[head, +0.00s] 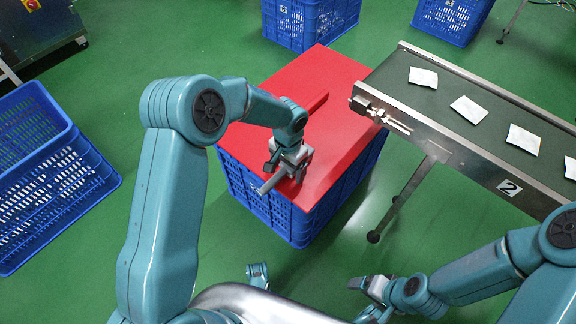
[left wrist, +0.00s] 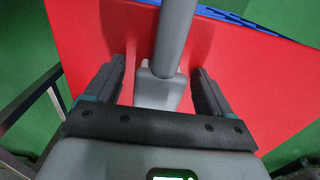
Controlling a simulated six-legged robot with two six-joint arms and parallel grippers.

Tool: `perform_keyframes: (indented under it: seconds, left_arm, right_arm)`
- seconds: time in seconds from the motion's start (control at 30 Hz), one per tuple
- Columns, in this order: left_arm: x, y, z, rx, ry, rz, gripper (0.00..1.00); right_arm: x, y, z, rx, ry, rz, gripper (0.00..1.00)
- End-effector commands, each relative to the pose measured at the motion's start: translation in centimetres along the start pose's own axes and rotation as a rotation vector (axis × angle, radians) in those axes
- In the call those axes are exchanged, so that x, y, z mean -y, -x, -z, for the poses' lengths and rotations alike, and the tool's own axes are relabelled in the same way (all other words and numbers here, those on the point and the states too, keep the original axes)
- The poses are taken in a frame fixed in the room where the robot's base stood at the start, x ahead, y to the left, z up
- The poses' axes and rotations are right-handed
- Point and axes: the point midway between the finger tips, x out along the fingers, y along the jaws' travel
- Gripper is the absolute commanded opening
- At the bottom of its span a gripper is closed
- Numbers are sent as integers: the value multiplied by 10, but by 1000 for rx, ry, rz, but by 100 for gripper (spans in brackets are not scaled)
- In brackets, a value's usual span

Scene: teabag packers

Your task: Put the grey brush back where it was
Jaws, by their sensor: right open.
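The grey brush (head: 269,185) is at the near part of the red top (head: 335,75) of a blue crate, its handle pointing toward me. My left gripper (head: 290,166) is low over the red top at the brush. In the left wrist view the brush (left wrist: 160,92) lies between the two dark fingers (left wrist: 155,85). The brush's underside is hidden. My right gripper (head: 362,294) is open and empty, low at the bottom of the head view.
A conveyor (head: 455,115) with several white packets stands right of the red top. A raised red strip (head: 306,108) is on the top behind my left gripper. Blue crates (head: 55,190) stand at the left and others (head: 310,22) at the back. Green floor surrounds them.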

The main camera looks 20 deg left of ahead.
Motion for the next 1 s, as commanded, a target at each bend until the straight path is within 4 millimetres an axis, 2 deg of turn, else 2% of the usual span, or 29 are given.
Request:
perform_keyframes:
  seconds: [0.17, 0.27, 0.5, 0.7, 0.83, 1.0]
  left_arm:
    - [0, 3, 0, 0, 0, 0, 83]
    - [0, 14, 0, -2, 1, 1, 83]
    - [0, 69, 1, -4, 0, 1, 83]
    - [0, 108, 1, -3, 0, 1, 83]
    - [0, 120, 0, -1, 0, 0, 83]
    - [0, 124, 0, -1, 0, 0, 83]
  right_arm:
    - [1, 2, 0, 1, 1, 0, 83]
    - [3, 6, -1, 4, 3, 0, 83]
    - [13, 26, -6, 17, 16, 2, 83]
    - [19, 36, -10, 25, 25, 3, 83]
    - [20, 39, -10, 25, 26, 3, 83]
    - [20, 39, -10, 26, 25, 3, 83]
